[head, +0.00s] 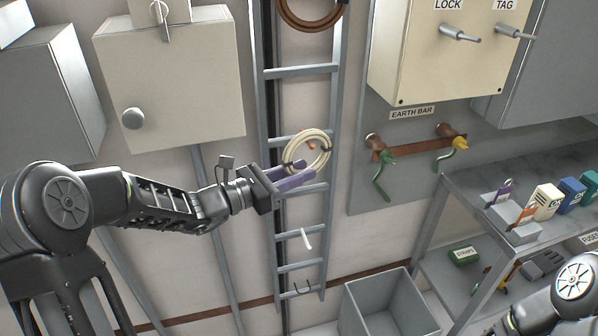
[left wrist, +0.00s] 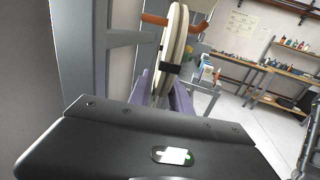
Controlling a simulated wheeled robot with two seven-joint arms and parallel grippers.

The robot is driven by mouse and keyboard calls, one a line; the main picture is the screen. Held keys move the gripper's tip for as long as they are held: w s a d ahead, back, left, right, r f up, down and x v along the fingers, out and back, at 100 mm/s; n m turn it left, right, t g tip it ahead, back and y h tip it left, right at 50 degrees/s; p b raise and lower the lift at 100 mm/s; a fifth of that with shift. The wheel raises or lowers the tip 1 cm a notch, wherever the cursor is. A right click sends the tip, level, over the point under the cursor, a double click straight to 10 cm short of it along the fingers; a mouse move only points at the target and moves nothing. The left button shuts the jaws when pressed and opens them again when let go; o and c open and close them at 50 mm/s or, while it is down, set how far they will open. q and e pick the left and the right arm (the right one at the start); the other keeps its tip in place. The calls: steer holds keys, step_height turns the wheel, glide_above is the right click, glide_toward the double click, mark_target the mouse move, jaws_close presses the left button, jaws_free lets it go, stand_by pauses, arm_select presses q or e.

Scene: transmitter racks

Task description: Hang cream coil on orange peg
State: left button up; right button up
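The cream coil (head: 323,140), a ring with dark ties, is upright in front of the ladder rack in the head view. It shows nearly edge-on in the left wrist view (left wrist: 180,30). The orange peg's tip (head: 311,146) shows inside the ring. In the left wrist view the orange peg (left wrist: 155,19) shows on both sides of the coil, so it appears to pass through the ring. My left gripper (head: 299,174) has its purple fingers on either side of the coil's lower part and appears shut on it. My right gripper is out of view.
The ladder rack (head: 299,72) also carries a brown coil (head: 290,18), a white peg (head: 306,239) and a dark hook (head: 303,289). A grey bin (head: 358,317) stands below right. The earth bar (head: 412,142) with green and yellow clamps and a shelf (head: 470,180) are to the right.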

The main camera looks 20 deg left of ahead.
arm_select(q)
steer(key=o, duration=0.3)
steer(key=shift+s+a, duration=0.1)
steer(key=v, duration=0.7)
steer(key=shift+s+a+b, duration=0.15)
steer(key=shift+s+b, duration=0.1)
steer(key=shift+b, duration=0.05)
